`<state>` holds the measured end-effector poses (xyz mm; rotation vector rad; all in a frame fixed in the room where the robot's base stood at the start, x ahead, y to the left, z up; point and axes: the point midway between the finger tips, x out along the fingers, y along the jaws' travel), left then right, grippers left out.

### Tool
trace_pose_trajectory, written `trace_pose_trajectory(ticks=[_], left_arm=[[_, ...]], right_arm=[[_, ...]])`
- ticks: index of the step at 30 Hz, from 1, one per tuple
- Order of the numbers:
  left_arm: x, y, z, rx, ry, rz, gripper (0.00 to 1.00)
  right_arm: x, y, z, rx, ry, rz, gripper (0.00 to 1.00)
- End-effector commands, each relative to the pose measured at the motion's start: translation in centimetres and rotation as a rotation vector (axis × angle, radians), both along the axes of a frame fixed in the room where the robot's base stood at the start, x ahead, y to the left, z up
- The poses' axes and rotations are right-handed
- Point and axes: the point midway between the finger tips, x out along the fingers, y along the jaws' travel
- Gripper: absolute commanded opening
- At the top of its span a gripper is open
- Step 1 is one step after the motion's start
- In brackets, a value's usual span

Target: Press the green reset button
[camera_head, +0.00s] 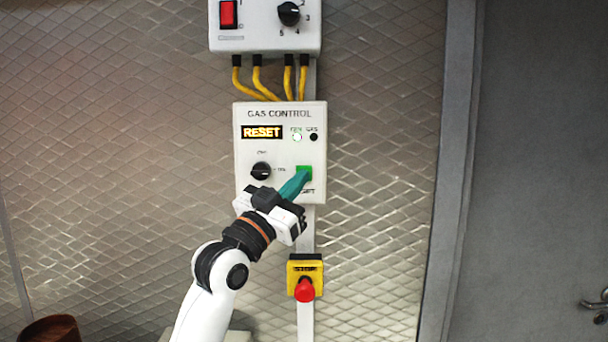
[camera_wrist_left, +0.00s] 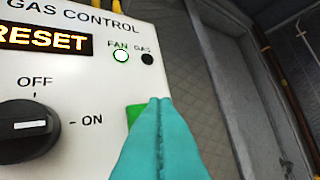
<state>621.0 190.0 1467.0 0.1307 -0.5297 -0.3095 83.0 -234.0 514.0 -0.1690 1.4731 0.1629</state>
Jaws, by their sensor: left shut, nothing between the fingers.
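The green reset button (camera_head: 304,170) is on the lower right of the white gas control box (camera_head: 281,118). In the left wrist view the button (camera_wrist_left: 133,113) shows as a green edge, mostly hidden behind my fingers. My left gripper (camera_head: 302,178) is shut and empty, its teal fingertips in front of the button's lower part. I cannot tell whether they touch it. The display (camera_head: 262,132) reads RESET. The fan lamp (camera_head: 297,137) is lit and the gas lamp (camera_head: 313,137) is dark. My right gripper is not in view.
A black OFF/ON knob (camera_wrist_left: 30,130) is left of the button. A yellow stop box (camera_head: 291,264) with a red button (camera_head: 304,290) hangs below. Above is another white box (camera_head: 262,38) with a red switch and black dial. A door (camera_head: 540,150) is at right.

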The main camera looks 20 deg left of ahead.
Motion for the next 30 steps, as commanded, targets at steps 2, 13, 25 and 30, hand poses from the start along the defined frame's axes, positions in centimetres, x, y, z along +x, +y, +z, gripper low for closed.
trace_pose_trajectory(ticks=[2, 13, 25, 30], left_arm=[[0.0, 0.0, 0.0, 0.0, 0.0, 0.0, 0.0], [0.8, 0.2, 0.1, 0.001, 0.0, 0.0, 0.0], [0.9, 0.2, 0.0, 0.0, 0.0, 0.0, 0.0], [1.1, 0.3, 0.0, 0.0, 0.0, 0.0, 0.0]], right_arm=[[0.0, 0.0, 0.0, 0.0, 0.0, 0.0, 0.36], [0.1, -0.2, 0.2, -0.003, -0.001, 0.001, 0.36], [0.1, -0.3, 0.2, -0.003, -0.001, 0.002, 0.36], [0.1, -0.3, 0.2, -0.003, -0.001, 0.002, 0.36]])
